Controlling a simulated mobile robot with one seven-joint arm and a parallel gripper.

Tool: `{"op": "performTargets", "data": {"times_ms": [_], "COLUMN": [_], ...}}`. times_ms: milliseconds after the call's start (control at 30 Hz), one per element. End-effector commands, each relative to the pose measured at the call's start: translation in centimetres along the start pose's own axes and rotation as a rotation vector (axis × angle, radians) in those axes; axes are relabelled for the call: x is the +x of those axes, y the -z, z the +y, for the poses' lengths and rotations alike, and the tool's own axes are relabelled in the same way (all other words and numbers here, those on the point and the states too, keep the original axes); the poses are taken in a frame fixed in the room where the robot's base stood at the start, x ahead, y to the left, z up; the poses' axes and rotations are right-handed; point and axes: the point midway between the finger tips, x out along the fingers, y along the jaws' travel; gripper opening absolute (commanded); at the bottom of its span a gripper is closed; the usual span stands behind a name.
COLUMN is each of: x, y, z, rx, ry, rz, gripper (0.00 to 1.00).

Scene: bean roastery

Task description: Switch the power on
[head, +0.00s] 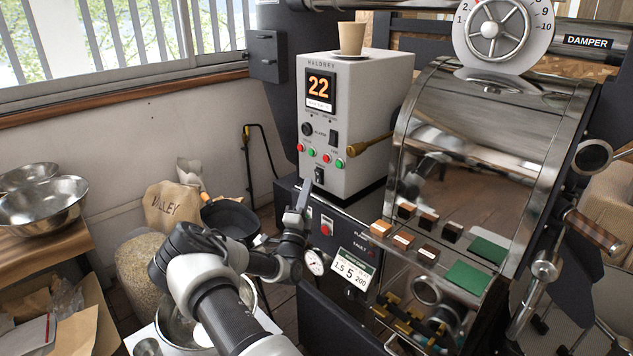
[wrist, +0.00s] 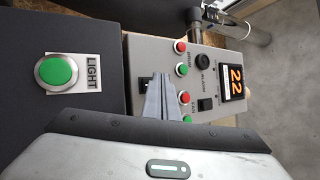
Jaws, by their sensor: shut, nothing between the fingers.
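A second black rocker (head: 333,136) sits higher, also in the wrist view (wrist: 205,104). My gripper (head: 304,192) is shut and empty, its fingers pointing up at the box's lower front. In the wrist view the fingers (wrist: 158,98) partly cover the panel; contact cannot be told.
Red and green buttons (wrist: 182,69) line the panel around the switches. A large green LIGHT button (wrist: 57,70) is on the dark surface beside it. A brass handle (head: 368,145) juts out right of the box. A paper cup (head: 352,38) stands on top.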

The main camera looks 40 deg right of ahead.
Motion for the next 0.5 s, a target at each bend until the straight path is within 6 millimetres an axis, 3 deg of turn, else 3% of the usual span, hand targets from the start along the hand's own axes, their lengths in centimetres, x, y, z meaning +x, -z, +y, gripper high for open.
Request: {"op": "performTargets", "data": {"times_ms": [167,500], "x": [-0.1,-2.4], "y": [-0.2,-1.9], "z": [-0.2,-1.9], "rx": [0.0,0.0], "ry": [0.0,0.0], "rz": [-0.001,-0.002], "gripper": [0.0,0.0]}}
